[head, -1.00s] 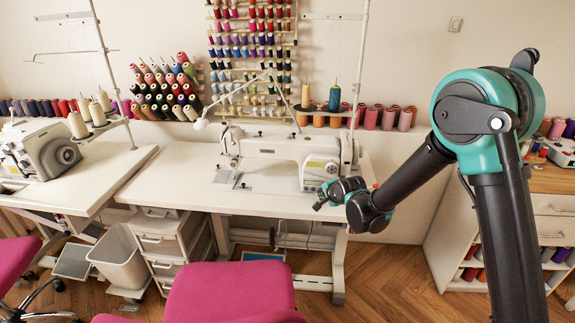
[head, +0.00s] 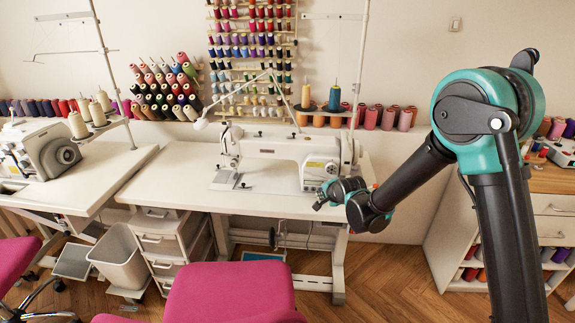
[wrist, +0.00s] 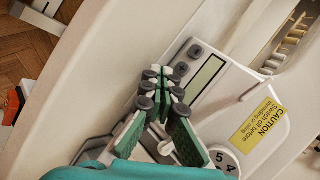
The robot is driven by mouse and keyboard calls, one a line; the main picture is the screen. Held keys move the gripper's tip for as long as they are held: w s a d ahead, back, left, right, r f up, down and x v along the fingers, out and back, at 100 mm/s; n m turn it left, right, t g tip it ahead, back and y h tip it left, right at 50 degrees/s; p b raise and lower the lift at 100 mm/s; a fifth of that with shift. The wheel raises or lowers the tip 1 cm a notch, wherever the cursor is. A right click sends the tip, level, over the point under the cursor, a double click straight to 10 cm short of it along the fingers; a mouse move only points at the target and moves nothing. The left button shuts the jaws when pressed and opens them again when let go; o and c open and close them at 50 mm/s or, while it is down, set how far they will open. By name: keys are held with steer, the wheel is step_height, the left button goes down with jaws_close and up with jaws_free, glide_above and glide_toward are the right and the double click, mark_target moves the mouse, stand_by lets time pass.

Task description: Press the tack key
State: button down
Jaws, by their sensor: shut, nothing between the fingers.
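The white sewing machine (head: 285,148) stands on the middle table in the head view. I cannot read any label for the tack key, and part of the key row is hidden behind my fingers. My gripper (wrist: 164,82) is shut and empty, its tips over or right beside the key row. Whether they touch a key cannot be told. In the head view my arm's end is at the machine's right end.
A yellow caution label (wrist: 258,120) and a numbered dial (wrist: 222,158) sit beside the panel. The middle table (head: 180,185) is mostly bare left of the machine. A pink chair (head: 230,290) stands in front, and thread racks (head: 252,60) hang behind.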

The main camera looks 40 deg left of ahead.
mark_target(321, 213)
steer(key=shift+w, duration=0.1)
steer(key=shift+w+a, duration=0.2)
steer(key=shift+w, duration=0.05)
steer(key=shift+w, duration=0.15)
stand_by(0.5)
steer(key=shift+s+d, duration=0.2)
steer(key=shift+s, duration=0.35)
steer(key=shift+s+d, duration=0.5)
steer(key=shift+s, duration=0.4)
steer(key=shift+s+d, duration=0.5)
steer(key=shift+s, duration=0.35)
steer(key=shift+s+d, duration=0.5)
steer(key=shift+s, duration=0.4)
